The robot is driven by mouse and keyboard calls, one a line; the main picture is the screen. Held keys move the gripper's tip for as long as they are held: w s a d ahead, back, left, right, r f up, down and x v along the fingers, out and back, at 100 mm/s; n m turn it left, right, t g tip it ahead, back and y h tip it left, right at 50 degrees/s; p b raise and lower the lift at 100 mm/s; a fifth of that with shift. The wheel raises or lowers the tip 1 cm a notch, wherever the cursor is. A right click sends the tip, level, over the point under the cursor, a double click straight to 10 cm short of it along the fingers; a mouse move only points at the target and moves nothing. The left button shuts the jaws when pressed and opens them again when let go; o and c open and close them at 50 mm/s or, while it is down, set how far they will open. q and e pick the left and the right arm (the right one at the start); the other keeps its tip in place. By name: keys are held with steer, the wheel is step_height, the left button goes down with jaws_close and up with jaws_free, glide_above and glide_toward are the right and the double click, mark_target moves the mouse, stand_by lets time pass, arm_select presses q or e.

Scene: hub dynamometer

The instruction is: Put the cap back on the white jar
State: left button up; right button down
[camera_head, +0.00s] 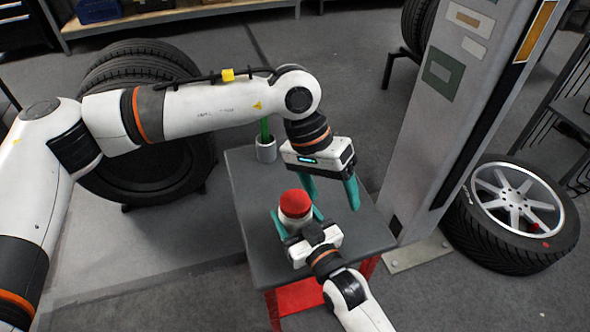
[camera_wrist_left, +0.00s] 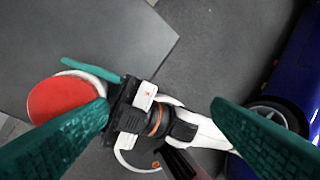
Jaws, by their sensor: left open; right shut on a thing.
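The white jar (camera_head: 293,224) stands upright on the grey table. The red cap (camera_head: 296,203) sits on its top; I cannot tell whether it is fully seated or tightened. My right gripper (camera_head: 298,215) is shut around the jar's body, with a teal finger on each side. My left gripper (camera_head: 334,205) is open and empty, above the table to the right of the jar. In the left wrist view the cap (camera_wrist_left: 62,101) is a red disc at the left, partly covered by one finger of the left gripper (camera_wrist_left: 160,108). The jar's body is mostly hidden there.
The grey table (camera_head: 370,238) has free room at its right side. A grey cup (camera_head: 266,150) with a green rod stands at its back. A tall grey column (camera_head: 450,110) stands close on the right.

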arm_select(q)
steer(key=s+d+r+n+g+h, duration=0.1)
steer(key=d+r+n+g+h, duration=0.1)
steer(key=d+r+n+h, duration=1.15)
steer(key=w+a+r+n+t, duration=0.1)
steer(key=w+r+n+t, duration=0.4)
steer(key=n, duration=0.9)
steer(key=w+a+r+n+t, duration=0.1)
steer(key=w+r+n+t, duration=0.35)
steer(key=n, duration=1.05)
steer(key=w+a+f+n+t+y, duration=0.2)
steer(key=w+a+f+n+y, duration=0.4)
steer(key=n, duration=0.7)
steer(key=w+a+f+n+t+y, duration=0.2)
steer(key=f+n+y, duration=0.4)
steer(key=n, duration=0.8)
steer(key=s+a+f+n+g+y, duration=0.1)
steer(key=s+a+f+n+g, duration=0.2)
steer(key=s+n, duration=0.1)
steer(key=s+a+f+n+g+y, duration=0.2)
steer(key=s+a+f+n+g, duration=0.1)
steer(key=s+n, duration=0.1)
steer(key=s+a+f+n+g+y, duration=0.2)
steer(key=s+a+f+n+g, duration=0.1)
steer(key=s+n, duration=0.1)
steer(key=shift+s+f+n, duration=0.15)
steer(key=shift+f+n, duration=0.05)
steer(key=shift+n, duration=0.15)
steer(key=shift+s+a+g, duration=0.25)
steer(key=shift+s, duration=0.1)
